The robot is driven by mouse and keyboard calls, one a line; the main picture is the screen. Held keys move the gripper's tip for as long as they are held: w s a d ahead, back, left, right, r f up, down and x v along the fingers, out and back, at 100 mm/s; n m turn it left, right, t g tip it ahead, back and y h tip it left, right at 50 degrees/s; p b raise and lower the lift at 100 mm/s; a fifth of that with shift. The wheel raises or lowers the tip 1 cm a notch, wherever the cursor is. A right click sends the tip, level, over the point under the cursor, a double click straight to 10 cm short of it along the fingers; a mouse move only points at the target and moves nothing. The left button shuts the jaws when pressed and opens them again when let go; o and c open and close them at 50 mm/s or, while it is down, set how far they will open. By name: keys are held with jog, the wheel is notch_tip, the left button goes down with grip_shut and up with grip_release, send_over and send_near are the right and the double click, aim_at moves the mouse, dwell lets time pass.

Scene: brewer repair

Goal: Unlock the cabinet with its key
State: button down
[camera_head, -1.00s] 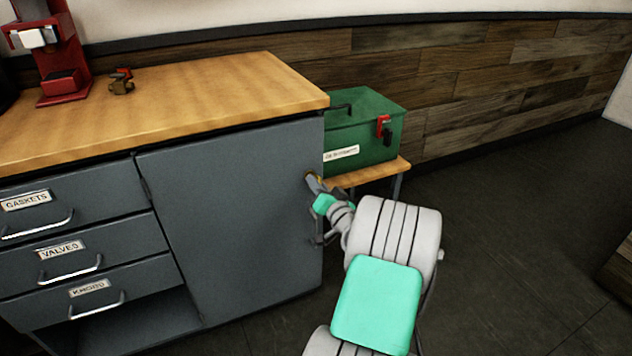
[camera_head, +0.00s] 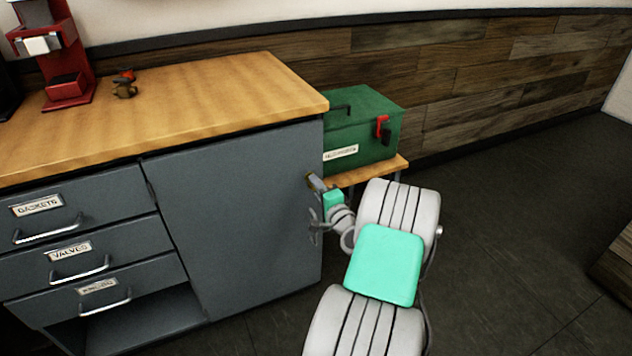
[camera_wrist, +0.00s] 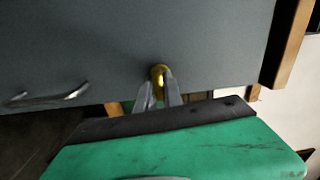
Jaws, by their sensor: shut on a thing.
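The grey cabinet door (camera_head: 235,225) is closed, below the wooden worktop; it also fills the upper part of the wrist view (camera_wrist: 120,45). My gripper (camera_head: 311,183) is at the upper right edge of this door. In the wrist view my gripper (camera_wrist: 160,88) has its two fingers close together on a small brass-coloured piece, the key (camera_wrist: 158,75), right at the door face. The key's tip and the lock are hidden, so I cannot tell how deep it sits. The door's metal handle (camera_wrist: 50,96) shows to the left in the wrist view.
A green toolbox (camera_head: 362,130) with a red and black latch stands on a small wooden stand (camera_head: 385,172) just behind my gripper. Labelled drawers (camera_head: 70,250) are left of the door. A red machine (camera_head: 62,60) and a small brass-and-red part (camera_head: 124,85) sit on the worktop (camera_head: 200,95).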

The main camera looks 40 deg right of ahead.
jog(key=shift+m, duration=0.6)
jog(key=c, duration=1.5)
grip_release()
jog(key=p+v, duration=0.1)
jog(key=v, duration=0.6)
jog(key=shift+s+a, duration=0.1)
jog(key=shift+s, duration=0.25)
jog(key=shift+r, duration=0.1)
